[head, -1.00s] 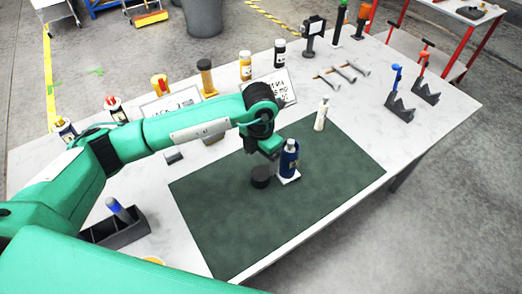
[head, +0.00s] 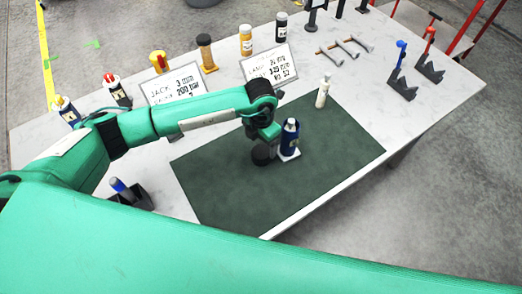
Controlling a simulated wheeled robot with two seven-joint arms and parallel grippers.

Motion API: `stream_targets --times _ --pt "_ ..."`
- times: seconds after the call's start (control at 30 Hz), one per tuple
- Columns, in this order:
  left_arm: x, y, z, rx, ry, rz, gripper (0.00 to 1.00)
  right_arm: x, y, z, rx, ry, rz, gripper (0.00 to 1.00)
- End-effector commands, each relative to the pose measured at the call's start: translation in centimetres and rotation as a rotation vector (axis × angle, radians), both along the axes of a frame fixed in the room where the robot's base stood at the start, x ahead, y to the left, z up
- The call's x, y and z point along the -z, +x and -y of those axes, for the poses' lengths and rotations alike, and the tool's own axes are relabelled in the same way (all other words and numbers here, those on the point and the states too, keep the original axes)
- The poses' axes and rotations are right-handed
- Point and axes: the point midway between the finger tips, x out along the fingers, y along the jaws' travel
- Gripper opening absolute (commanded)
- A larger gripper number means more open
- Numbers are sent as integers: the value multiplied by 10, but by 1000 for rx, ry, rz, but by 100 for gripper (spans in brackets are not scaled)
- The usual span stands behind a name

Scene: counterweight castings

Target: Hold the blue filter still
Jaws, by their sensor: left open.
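The blue filter (head: 290,135) is a dark blue cylinder with a pale label and a light top. It stands upright on a small white plate (head: 290,156) on the dark green mat (head: 320,168). My left gripper (head: 275,143) is just to the left of the filter, coming down from my green arm. It is open. Its fingers are small and partly hidden, so I cannot tell whether they touch the filter. A dark round piece (head: 261,156) sits on the mat just below the gripper. My right gripper is not in view.
Two printed signs (head: 270,66) and several bottles, such as a yellow-labelled one (head: 246,40), line the back. A small white bottle (head: 323,91) stands at the mat's far edge. Wrenches (head: 343,47) and dark stands (head: 402,86) lie right. The mat's front is clear.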

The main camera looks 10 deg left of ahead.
Motion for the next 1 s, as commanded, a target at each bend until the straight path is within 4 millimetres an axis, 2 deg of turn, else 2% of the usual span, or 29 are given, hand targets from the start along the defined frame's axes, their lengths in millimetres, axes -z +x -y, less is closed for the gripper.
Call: stream_targets --times 0.2,0.57,0.8,1.0 --pt "18 0 0 1 1 1 82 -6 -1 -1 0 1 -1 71" --pt "20 0 0 0 1 0 82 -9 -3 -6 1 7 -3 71" --pt "46 0 0 -1 1 -3 82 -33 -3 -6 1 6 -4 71" --pt "68 1 0 0 1 -1 82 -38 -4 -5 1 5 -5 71"
